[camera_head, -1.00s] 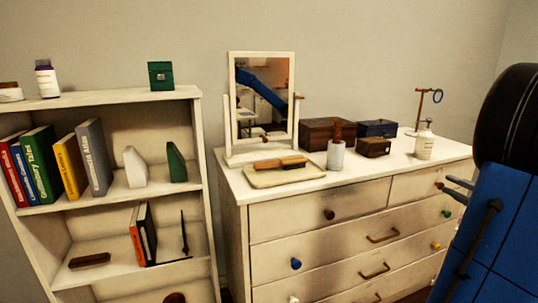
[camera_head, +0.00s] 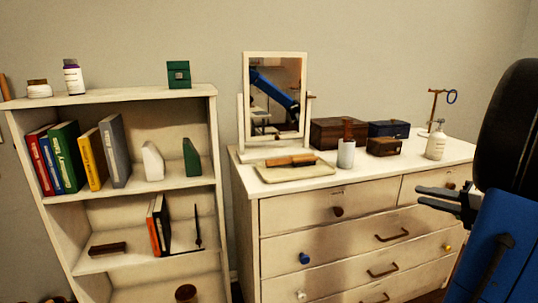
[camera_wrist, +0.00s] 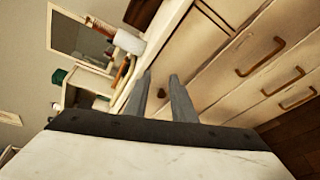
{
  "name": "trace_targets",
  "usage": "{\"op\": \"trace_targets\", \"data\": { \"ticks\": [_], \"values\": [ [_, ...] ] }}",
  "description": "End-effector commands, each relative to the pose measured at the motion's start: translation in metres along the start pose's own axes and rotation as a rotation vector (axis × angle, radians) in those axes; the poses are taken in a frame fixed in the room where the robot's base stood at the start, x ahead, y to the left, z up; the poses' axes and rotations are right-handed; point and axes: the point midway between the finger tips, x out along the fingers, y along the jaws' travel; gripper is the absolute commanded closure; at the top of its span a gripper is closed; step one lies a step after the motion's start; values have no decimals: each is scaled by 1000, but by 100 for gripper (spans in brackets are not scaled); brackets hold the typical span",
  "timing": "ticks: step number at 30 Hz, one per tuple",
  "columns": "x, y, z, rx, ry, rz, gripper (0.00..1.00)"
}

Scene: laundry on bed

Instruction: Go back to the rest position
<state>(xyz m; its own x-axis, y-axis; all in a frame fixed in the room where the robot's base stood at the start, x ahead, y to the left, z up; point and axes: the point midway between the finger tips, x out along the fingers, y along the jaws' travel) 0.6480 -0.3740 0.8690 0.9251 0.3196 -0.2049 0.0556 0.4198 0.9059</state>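My gripper (camera_head: 422,197) is at the right of the head view, in front of the white dresser (camera_head: 300,220). Its two grey fingers point left. In the wrist view my gripper (camera_wrist: 160,78) shows its fingers apart with nothing between them. The dresser's drawer fronts and handles lie beyond the fingertips. Whether the fingers touch the dresser cannot be told for sure, but no contact shows.
On the dresser stand a mirror (camera_head: 275,95), a tray (camera_head: 296,172) with a brown item, a white cup (camera_head: 346,154), boxes (camera_head: 338,132) and a pump bottle (camera_head: 436,144). A bookshelf (camera_head: 130,192) with books stands left.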

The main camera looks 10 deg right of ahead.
Motion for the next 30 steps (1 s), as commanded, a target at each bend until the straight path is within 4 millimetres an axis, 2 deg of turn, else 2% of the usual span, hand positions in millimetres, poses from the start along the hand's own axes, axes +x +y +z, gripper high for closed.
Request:
{"op": "trace_targets", "data": {
  "ticks": [3,6,13,21,30],
  "values": [
    [25,13,-41,-179,119,-31,77],
    [42,21,-79,-361,230,-51,77],
    [62,33,-162,-795,483,-46,77],
    [59,38,-245,-1328,766,47,77],
    [36,32,-311,-1932,1052,255,77]
  ]
}}
